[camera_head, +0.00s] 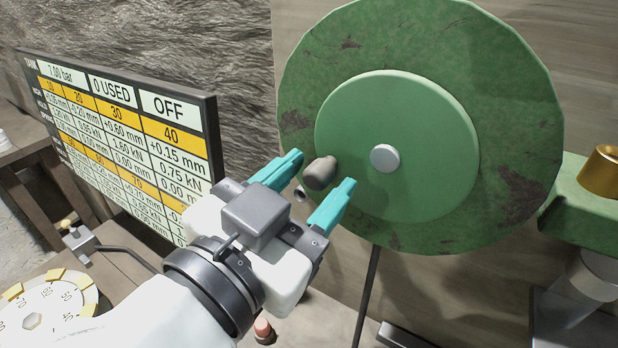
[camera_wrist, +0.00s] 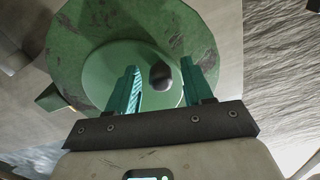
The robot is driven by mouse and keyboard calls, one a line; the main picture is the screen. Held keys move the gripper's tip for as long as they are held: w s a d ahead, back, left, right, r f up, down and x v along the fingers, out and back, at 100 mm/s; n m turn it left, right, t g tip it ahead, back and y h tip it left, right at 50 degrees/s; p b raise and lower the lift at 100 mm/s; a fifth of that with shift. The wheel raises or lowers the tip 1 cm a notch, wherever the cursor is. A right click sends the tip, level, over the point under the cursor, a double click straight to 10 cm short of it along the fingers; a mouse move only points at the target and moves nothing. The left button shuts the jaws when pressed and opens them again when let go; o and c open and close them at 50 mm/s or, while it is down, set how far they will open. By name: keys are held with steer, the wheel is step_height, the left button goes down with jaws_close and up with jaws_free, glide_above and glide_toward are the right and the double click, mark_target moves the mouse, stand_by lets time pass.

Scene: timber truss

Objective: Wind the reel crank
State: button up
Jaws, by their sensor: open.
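The reel is a large green disc (camera_head: 510,110) with worn patches and a smaller raised green disc (camera_head: 430,120) at its centre. A light grey hub (camera_head: 384,158) sits in its middle. The crank knob (camera_head: 319,173) is a dark brown-grey rounded handle at the left of the inner disc. My gripper (camera_head: 318,180) is open, with one teal finger on each side of the knob. In the wrist view the knob (camera_wrist: 160,75) shows between the two fingers (camera_wrist: 163,85), with gaps on both sides. I cannot tell how deep the knob sits between the fingertips.
A board of figures (camera_head: 130,130) stands at the left, and a round dial (camera_head: 45,308) with yellow marks lies below it. A green block with a brass cylinder (camera_head: 603,172) is at the right edge. A dark thin rod (camera_head: 367,295) runs down below the reel.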

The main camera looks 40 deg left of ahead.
jaws_close()
stand_by(0.4)
